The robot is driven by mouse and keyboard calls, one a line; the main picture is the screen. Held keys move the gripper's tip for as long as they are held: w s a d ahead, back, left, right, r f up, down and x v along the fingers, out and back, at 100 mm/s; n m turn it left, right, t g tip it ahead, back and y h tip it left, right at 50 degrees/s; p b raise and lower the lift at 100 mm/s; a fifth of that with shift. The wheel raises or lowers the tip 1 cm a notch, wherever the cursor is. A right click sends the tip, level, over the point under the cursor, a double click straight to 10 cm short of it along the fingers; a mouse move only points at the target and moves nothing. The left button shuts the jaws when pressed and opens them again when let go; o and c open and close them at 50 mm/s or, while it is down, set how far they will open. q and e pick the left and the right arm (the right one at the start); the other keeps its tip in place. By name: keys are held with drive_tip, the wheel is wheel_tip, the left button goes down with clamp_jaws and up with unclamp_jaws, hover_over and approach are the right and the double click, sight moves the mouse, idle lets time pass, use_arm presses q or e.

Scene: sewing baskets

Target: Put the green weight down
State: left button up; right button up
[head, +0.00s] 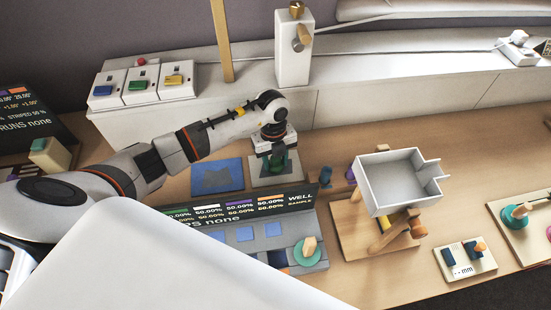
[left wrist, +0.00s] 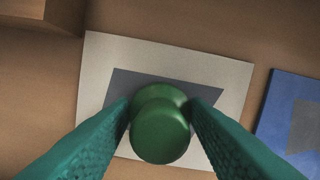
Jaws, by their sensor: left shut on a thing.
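My left gripper (head: 277,162) reaches down over a pale mat (head: 276,181) with a dark grey patch. Its green fingers are shut on the green weight (left wrist: 160,130), a rounded knobbed piece, seen from above in the left wrist view. The weight (head: 280,168) is mostly hidden by the fingers in the head view. It is over the grey patch of the mat, which also shows in the left wrist view (left wrist: 228,75). I cannot tell whether its base touches the mat. My right gripper is not in view.
A blue mat (head: 217,178) lies left of the pale mat. A dark display panel (head: 240,210) stands in front. A white open tray (head: 400,182) on a wooden stand is to the right. A white post (head: 293,55) and switch boxes (head: 140,85) are behind.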

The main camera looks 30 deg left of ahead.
use_arm(q)
drive_tip(key=o, duration=1.1)
drive_tip(key=shift+f, duration=0.1)
drive_tip(key=shift+o, duration=0.2)
wheel_tip(320, 180, up, 12)
drive_tip(key=w+a+b, duration=0.1)
